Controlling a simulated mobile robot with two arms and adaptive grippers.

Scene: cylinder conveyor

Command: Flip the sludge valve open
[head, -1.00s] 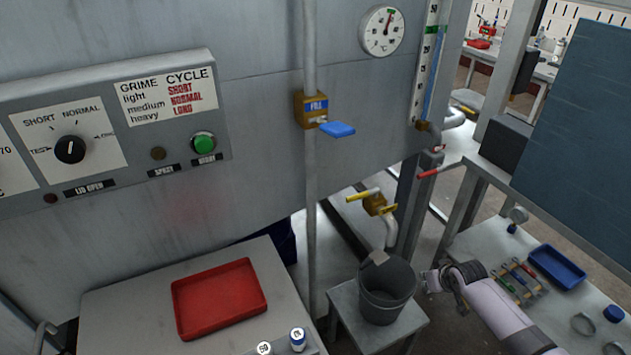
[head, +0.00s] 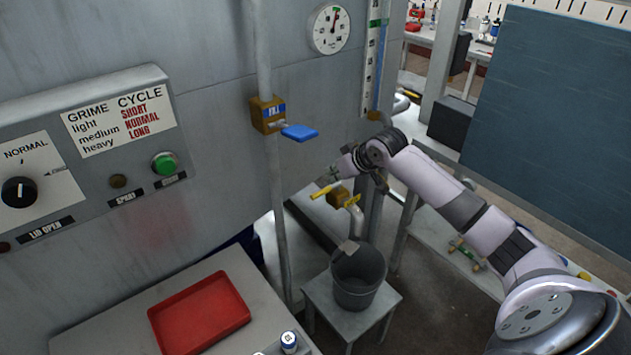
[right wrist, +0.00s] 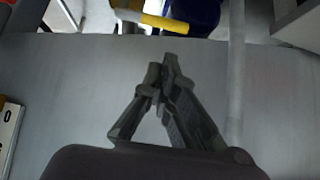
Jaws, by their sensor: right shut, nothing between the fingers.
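The valve above the bucket, which I take for the sludge valve, has a brass body (head: 338,195) and a yellow lever handle (head: 322,191) pointing left. A grey spout curves down from it towards the dark bucket (head: 358,278). My right gripper (head: 327,180) is just above and close to the lever; contact cannot be told in the head view. In the right wrist view, my right gripper's fingertips (right wrist: 165,66) are together and empty. The yellow lever (right wrist: 163,22) lies beyond them with a visible gap. My left gripper is not in view.
A blue FILL valve lever (head: 299,132) sticks out of the tank wall, left of and above my right gripper. A vertical pipe (head: 275,205) runs down left of the yellow lever. The bucket stands on a small stool (head: 318,297). A red tray (head: 200,313) lies on the front-left table.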

